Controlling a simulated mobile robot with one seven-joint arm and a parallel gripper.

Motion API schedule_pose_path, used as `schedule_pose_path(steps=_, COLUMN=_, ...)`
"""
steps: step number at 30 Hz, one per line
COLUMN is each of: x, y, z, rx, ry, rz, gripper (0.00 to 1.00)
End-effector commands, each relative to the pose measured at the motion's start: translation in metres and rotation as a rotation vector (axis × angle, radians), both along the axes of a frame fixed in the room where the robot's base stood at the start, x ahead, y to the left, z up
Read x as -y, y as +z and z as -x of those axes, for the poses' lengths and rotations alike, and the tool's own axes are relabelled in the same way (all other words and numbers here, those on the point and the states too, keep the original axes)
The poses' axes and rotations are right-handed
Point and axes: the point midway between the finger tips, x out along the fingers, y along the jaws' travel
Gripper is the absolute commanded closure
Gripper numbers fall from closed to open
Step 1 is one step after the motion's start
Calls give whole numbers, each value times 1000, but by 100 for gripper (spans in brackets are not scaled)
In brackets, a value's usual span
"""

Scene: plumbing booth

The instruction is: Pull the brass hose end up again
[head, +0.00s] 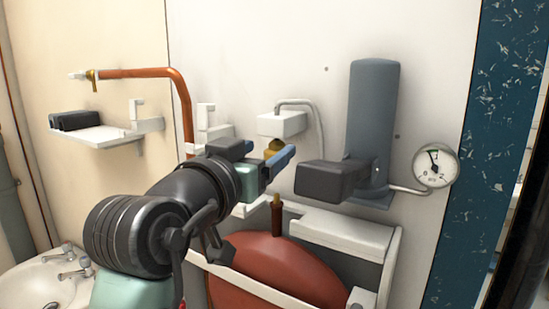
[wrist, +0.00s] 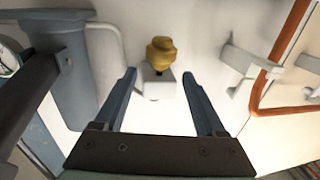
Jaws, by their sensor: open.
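The brass hose end (wrist: 160,52) is a rounded yellow piece just beyond my open fingers in the wrist view, in line with the gap between them. In the head view, it (head: 272,150) shows between the fingertips, below a white wall block (head: 282,124), partly covered by a finger. My gripper (wrist: 158,76) is open with nothing held; it also shows in the head view (head: 271,147), its blue fingers pointing toward the wall. The fingers look apart from the brass; exact depth is hard to tell.
A grey cylinder (head: 373,110) with a dark box (head: 330,178) stands close right of my gripper, beside a gauge (head: 435,165). Below are a red tank (head: 275,270) and a brown brass-tipped stub (head: 277,218). A copper pipe (head: 183,95) runs at left.

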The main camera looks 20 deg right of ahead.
Motion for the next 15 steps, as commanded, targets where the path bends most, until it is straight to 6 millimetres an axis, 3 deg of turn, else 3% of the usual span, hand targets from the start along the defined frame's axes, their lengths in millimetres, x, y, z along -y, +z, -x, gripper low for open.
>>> schedule_pose_path(steps=7, x=-36, y=-4, z=39, rx=4, ry=2, rz=0, gripper=28)
schedule_pose_path(steps=15, x=-51, y=0, z=56, rx=1, ry=-1, rz=1, gripper=28)
